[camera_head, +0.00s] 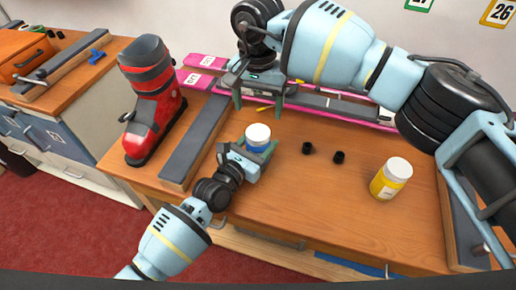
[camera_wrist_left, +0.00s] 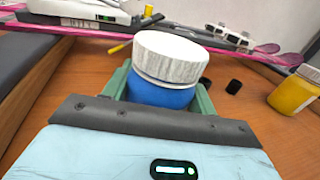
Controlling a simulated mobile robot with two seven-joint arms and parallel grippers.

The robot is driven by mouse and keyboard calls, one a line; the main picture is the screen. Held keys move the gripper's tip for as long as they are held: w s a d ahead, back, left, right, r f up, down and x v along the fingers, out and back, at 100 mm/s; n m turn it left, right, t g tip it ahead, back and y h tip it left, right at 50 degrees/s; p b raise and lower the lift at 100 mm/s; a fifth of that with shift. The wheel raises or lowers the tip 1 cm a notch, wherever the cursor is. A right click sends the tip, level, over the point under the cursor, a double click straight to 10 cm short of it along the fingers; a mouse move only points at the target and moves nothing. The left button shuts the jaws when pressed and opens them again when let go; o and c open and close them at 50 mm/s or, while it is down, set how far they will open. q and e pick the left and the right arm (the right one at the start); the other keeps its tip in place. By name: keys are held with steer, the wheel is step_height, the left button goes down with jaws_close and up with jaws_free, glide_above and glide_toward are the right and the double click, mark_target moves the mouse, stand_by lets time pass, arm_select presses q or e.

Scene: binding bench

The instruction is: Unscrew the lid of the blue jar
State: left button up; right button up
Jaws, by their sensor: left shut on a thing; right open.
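The blue jar (camera_head: 257,147) stands upright on the bench with its white lid (camera_head: 258,132) on top. In the left wrist view the blue body (camera_wrist_left: 160,95) shows below the ribbed white lid (camera_wrist_left: 172,57). My left gripper (camera_head: 259,152) is shut on the jar's body, its green fingers on either side below the lid. My right gripper (camera_head: 260,103) is open and empty. It hangs behind and above the jar, with its fingers pointing down, apart from the lid.
A yellow jar (camera_head: 386,184) with a white lid stands to the right. Two small black pieces (camera_head: 307,148) lie between the jars. A red ski boot (camera_head: 152,100) and a long grey-topped block (camera_head: 195,140) are at left. Pink skis (camera_head: 338,110) lie along the back.

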arm_select(q)
jaws_close()
arm_select(e)
steer(key=m, duration=0.4)
steer(key=shift+m, duration=0.3)
steer(key=m, duration=0.4)
steer(key=shift+m, duration=0.4)
steer(key=m, duration=0.4)
steer(key=shift+m, duration=0.4)
steer(key=m, duration=1.5)
steer(key=shift+m, duration=0.3)
steer(key=m, duration=0.4)
steer(key=shift+m, duration=0.4)
steer(key=m, duration=0.6)
